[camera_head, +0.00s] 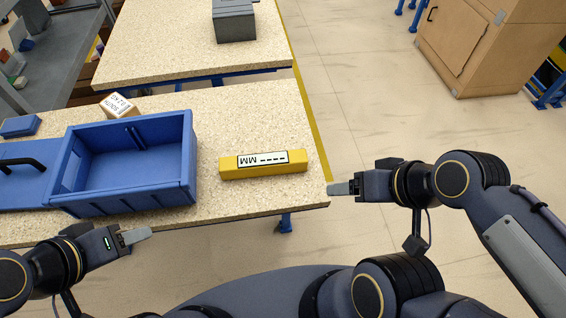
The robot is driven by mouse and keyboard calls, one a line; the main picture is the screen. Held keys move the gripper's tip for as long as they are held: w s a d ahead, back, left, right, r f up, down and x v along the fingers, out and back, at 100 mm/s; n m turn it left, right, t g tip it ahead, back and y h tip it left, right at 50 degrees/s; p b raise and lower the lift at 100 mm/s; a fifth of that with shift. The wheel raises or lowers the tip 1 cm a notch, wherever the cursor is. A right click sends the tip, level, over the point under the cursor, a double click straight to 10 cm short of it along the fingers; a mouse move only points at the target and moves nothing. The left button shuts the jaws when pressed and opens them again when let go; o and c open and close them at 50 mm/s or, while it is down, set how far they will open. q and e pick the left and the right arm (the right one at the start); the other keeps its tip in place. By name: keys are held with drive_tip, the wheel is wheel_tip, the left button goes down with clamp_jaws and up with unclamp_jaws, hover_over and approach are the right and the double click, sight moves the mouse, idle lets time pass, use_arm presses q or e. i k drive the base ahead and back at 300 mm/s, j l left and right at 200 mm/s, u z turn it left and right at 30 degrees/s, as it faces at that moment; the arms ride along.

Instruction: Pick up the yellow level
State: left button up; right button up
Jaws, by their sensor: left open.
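The yellow level (236,172) lies flat on the speckled tabletop, near its right end. It is a long yellow block with a white label on its top. My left gripper (136,236) is open and empty in front of the table's near edge, below the blue bin and left of the level. My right gripper (342,188) is just off the table's right corner, to the right of the level and apart from it. Its fingers are seen edge-on, so I cannot tell whether they are open.
A blue open bin (178,184) stands left of the level, beside a blue lid with a black handle (20,163). A small labelled box (118,106) sits behind the bin. A second table (160,45) holds a grey box (234,22). The tabletop around the level is clear.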

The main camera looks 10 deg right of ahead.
sight(262, 164)
drive_tip(key=z, duration=0.3)
drive_tip(key=i+l, duration=0.1)
drive_tip(key=l, duration=0.3)
drive_tip(key=i+l, duration=0.15)
drive_tip(key=l, duration=0.25)
drive_tip(key=i+l+u, duration=0.1)
drive_tip(key=l, duration=0.3)
drive_tip(key=l+u, duration=0.1)
drive_tip(key=u, duration=1.7)
